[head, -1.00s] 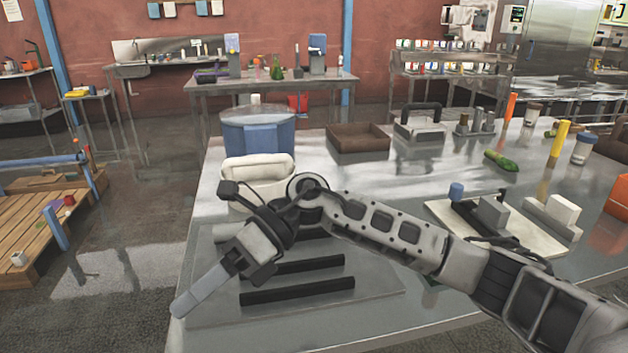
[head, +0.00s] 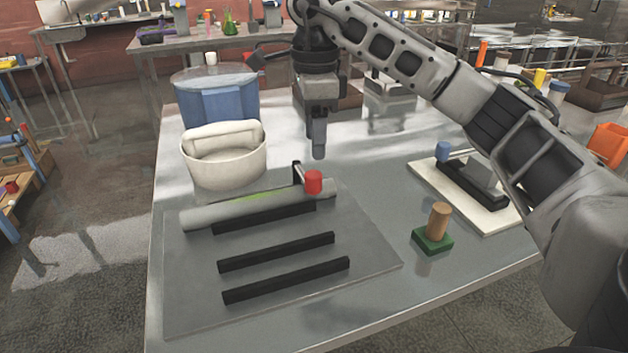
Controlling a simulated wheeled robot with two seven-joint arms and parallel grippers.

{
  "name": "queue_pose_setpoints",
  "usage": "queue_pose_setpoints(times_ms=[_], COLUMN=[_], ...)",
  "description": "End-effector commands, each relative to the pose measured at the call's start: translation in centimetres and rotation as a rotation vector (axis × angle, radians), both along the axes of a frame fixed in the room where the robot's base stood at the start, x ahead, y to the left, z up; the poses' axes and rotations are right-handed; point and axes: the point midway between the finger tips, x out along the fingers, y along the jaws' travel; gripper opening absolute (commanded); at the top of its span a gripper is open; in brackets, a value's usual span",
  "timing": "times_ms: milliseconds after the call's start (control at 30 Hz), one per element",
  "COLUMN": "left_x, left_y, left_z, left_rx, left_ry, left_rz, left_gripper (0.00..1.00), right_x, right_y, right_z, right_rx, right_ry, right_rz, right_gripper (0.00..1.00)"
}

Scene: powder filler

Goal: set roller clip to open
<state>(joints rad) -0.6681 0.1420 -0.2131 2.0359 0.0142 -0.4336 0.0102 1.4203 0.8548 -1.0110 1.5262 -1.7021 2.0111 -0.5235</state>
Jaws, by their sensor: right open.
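A pale grey roller (head: 210,214) with a thin green strip lies across the back of a flat grey plate (head: 190,300). Near its right end a small black bracket (head: 297,172) stands up with a red knob (head: 314,181), which looks like the roller clip. My right gripper (head: 318,152) points down just above and behind the red knob, apart from it in the picture. It is open and empty, seen side-on so its fingers overlap. My left gripper is out of view.
Several black bars (head: 280,252) lie on the plate before the roller. A white tub (head: 225,165) and blue drum (head: 212,100) stand at back left. A green block with a wooden handle (head: 434,232) and a white board (head: 440,190) are to the right.

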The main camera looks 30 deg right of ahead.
Motion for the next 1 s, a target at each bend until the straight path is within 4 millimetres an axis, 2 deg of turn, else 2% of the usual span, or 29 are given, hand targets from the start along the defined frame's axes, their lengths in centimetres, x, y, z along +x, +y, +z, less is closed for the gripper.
queue_pose_setpoints(times_ms=[33,133,400,567,833,867,1000], left_x=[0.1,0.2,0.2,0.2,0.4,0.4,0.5], left_y=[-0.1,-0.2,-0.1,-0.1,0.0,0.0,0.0], left_z=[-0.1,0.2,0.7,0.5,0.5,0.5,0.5], left_rx=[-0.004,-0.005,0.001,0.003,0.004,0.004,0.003], left_ry=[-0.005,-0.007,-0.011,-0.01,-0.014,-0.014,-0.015], left_rz=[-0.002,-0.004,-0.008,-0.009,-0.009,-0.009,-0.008], left_gripper=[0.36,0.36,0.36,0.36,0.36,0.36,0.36], right_x=[-0.1,-0.1,0.0,0.0,0.0,0.0,0.0], right_y=[0.1,0.0,0.0,0.0,0.1,0.1,0.1], right_z=[-1.6,-3.5,-7.4,-8.3,-8.4,-8.4,-8.4], right_rx=[0.001,0.001,0.0,0.001,0.002,0.002,0.002], right_ry=[0.005,0.005,0.001,0.0,-0.001,-0.001,-0.001], right_rz=[0.001,0.001,0.001,0.002,0.002,0.002,0.001], right_gripper=[0.5,0.5,0.5,0.5,0.5,0.45,0.06])
